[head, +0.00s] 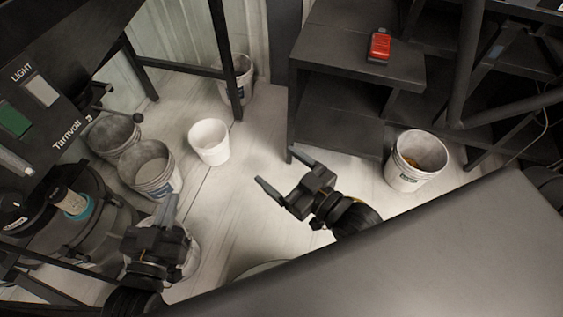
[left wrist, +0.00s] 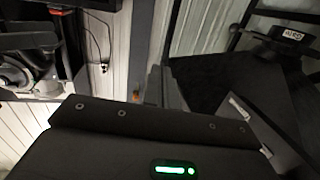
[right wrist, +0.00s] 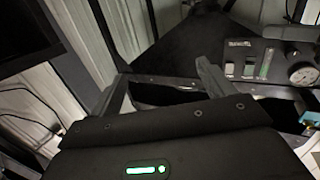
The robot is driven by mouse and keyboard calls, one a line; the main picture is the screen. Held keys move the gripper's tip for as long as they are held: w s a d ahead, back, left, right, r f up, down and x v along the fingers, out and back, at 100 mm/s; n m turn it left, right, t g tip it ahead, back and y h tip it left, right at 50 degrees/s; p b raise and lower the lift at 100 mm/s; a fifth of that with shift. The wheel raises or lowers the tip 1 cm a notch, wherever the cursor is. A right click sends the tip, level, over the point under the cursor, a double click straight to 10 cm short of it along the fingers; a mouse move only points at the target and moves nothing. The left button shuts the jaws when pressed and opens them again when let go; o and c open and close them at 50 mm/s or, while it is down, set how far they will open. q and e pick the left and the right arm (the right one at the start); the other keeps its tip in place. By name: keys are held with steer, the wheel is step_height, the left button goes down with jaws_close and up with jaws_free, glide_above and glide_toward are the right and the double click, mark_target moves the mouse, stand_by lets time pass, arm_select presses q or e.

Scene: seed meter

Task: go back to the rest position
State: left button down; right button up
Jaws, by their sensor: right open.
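My left gripper (head: 169,203) is at the lower left of the head view, over the floor beside the grey machine. Its fingers (left wrist: 165,88) are together in the left wrist view, with nothing seen between them. My right gripper (head: 280,169) is near the middle of the head view, above the pale floor. Its fingers are spread wide and empty, and they also show apart in the right wrist view (right wrist: 165,90). Neither gripper is seen touching anything.
A white bucket (head: 209,142) and grey buckets (head: 149,169) stand on the floor at left. A bucket with yellowish contents (head: 412,172) stands at right. A red device (head: 379,45) lies on the dark shelf (head: 340,48). A dark panel (head: 40,90) is at upper left.

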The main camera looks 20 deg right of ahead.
arm_select(q)
steer(key=shift+r, duration=0.1)
